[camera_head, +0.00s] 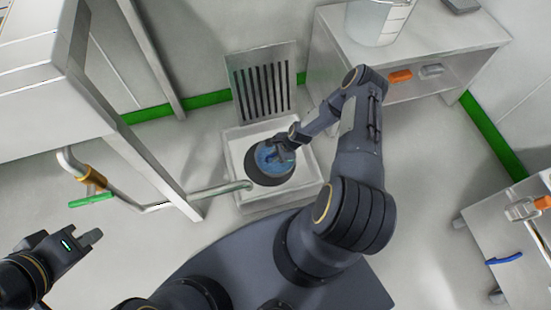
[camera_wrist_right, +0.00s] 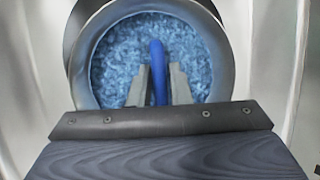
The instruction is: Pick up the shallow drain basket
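The drain basket looks like a round dark-grey rim (camera_head: 268,179) with a mottled blue inside, sitting in a pale square basin. In the right wrist view the rim (camera_wrist_right: 84,62) surrounds the blue surface, and an upright blue handle (camera_wrist_right: 158,70) stands near its middle. My right gripper (camera_head: 284,157) reaches down over the basket. In its wrist view, my right gripper's fingers (camera_wrist_right: 159,86) stand on both sides of the handle and appear to press against it. My left gripper (camera_head: 88,238) is empty at the lower left, away from the basket; its finger gap is unclear.
The pale basin (camera_head: 235,150) surrounds the basket closely. A slotted grate (camera_head: 262,84) leans behind it. A pipe (camera_head: 205,192) with a green end reaches the basin from the left. A bench (camera_head: 455,40) stands at upper right, and a cart (camera_head: 510,240) at far right.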

